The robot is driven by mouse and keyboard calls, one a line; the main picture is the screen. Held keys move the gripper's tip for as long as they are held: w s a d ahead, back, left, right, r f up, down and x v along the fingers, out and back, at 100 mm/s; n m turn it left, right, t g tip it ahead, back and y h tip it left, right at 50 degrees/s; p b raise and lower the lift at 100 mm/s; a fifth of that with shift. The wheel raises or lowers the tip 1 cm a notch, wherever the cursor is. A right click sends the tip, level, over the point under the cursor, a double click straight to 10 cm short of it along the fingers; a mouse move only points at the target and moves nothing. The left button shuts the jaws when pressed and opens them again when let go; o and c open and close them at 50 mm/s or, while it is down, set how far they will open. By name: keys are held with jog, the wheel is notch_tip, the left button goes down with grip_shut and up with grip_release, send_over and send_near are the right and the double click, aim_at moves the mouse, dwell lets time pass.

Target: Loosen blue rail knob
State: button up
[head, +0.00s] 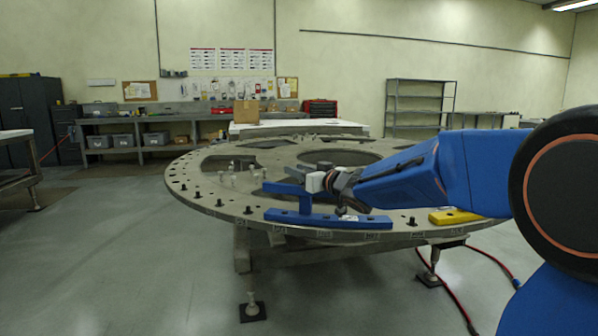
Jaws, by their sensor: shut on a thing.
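The blue rail (365,222) lies along the near rim of the round turret plate (225,205), and a raised blue bracket (304,203) stands near its left part. The rail's knob cannot be made out separately; the jaws and wrist cover that spot. A pale block (315,182) shows beside my wrist, next to the bracket.
A yellow block (454,216) sits on the rim to the right, under my arm. Several black pegs stand along the rim, and small pale fittings (232,172) stand left of the rail. A red hose (456,300) lies on the floor at right. The floor at left is clear.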

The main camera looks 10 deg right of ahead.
jog(key=shift+s+a+n+g+y, duration=0.1)
jog(key=shift+n+g+y, duration=0.3)
jog(key=shift+y, duration=0.2)
jog(key=shift+s+a+n+g+y, duration=0.1)
jog(key=shift+n+g+y, duration=0.2)
jog(key=shift+n+y, duration=0.25)
jog(key=shift+a+r+n+g+y, duration=0.15)
jog(key=shift+n+g+y, duration=0.15)
jog(key=shift+y, duration=0.15)
jog(key=o, duration=1)
jog(key=shift+o, duration=0.2)
jog(key=shift+s, duration=0.1)
jog(key=v, duration=1.7)
